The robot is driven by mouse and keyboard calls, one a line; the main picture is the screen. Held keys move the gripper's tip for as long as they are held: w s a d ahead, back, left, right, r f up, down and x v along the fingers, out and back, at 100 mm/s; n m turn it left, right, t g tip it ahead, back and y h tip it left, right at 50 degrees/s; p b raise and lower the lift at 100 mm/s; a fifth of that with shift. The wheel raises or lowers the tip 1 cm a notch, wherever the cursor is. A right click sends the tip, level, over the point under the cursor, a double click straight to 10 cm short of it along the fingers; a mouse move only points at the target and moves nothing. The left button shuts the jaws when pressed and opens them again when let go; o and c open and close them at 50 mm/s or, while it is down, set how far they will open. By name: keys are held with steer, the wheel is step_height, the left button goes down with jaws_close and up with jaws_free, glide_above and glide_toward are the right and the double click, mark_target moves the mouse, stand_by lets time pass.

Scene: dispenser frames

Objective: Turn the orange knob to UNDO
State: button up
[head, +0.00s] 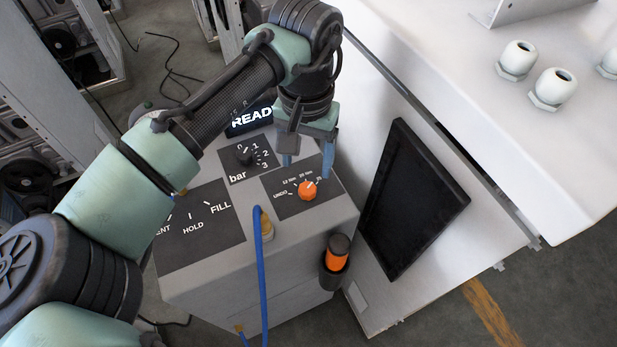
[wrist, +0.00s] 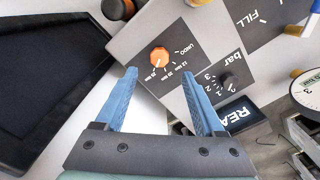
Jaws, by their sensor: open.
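The orange knob (head: 308,190) sits on a dark plate (head: 283,208) on top of the grey dispenser box. Its dial is marked UNDO at the left, then several Nm settings. In the wrist view the orange knob (wrist: 159,55) shows a small pale mark that seems to point to the Nm end, away from UNDO; the exact setting is too small to tell. My gripper (head: 307,165) is open, its blue fingers pointing down above and behind the knob in the head view. In the wrist view the knob lies just beyond the fingertips (wrist: 158,74), and nothing is between them.
A black bar knob (head: 244,156) is beside the orange one, with a READY display (head: 250,117) behind. An orange-and-black item (head: 336,252) hangs on the box's side.

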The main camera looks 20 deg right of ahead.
mark_target(307, 189)
step_height(307, 189, down, 8)
steer(key=shift+d+r, duration=0.1)
steer(key=shift+c, duration=0.3)
jaws_close()
